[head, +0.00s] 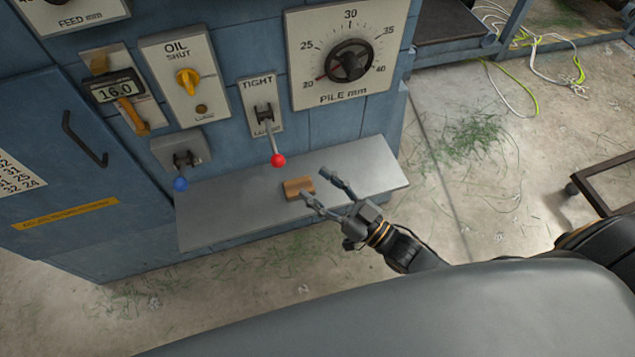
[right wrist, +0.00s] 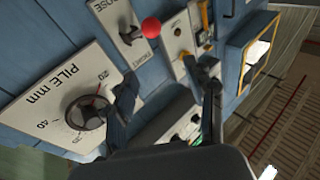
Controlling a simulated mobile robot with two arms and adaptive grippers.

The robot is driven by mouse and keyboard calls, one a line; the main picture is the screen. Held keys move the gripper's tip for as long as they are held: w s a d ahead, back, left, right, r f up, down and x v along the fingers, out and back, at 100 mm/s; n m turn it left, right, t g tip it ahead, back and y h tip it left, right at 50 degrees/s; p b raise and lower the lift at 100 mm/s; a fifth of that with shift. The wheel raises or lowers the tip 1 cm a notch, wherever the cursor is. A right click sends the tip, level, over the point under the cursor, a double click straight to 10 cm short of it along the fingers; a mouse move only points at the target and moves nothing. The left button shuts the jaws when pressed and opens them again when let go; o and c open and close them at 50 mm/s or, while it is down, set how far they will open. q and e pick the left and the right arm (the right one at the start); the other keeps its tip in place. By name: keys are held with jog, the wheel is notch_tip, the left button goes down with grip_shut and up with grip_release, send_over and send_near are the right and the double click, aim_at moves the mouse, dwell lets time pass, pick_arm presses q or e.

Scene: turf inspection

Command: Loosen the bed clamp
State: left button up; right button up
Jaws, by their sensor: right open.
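The clamp lever with a red ball knob (head: 278,160) sits on a white plate (head: 260,95) marked TIGHT at the top. The lower word is partly hidden behind the lever. The lever slants down and outward from its pivot. In the right wrist view the red knob (right wrist: 151,27) shows at the top, left of centre, with the plate beside it. My right gripper (head: 322,186) is open and empty, below and right of the red knob and apart from it. Its fingers also show in the right wrist view (right wrist: 168,88). My left gripper is not in view.
A metal shelf (head: 375,170) juts out below the lever, with a brown block (head: 293,188) on it. A blue-knobbed lever (head: 180,183), a yellow OIL knob (head: 187,80) and the PILE mm dial (head: 348,61) are nearby. A cart (head: 605,185) stands at the right.

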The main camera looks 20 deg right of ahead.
jog(key=shift+w+r+h+p, duration=0.15)
jog(key=shift+r+h+p, duration=0.15)
jog(key=c, duration=0.3)
jog(key=r+p, duration=0.1)
jog(key=w+r+m+h+p, duration=0.1)
jog(key=p, duration=0.1)
jog(key=w+r+m+h+p, duration=0.1)
jog(key=shift+a+r+g, duration=0.1)
jog(key=shift+r+g, duration=0.1)
jog(key=shift+g, duration=0.1)
grip_shut()
notch_tip(320, 180, up, 9)
jog(key=s+m+g+h+p, duration=0.1)
jog(key=m+g+h+p, duration=0.5)
jog(key=p, duration=0.8)
jog(key=y, duration=0.1)
send_near(272, 140)
jog(key=shift+g, duration=0.3)
jog(key=f, duration=0.2)
jog(key=w+a+f+p, duration=0.1)
jog(key=shift+f, duration=0.4)
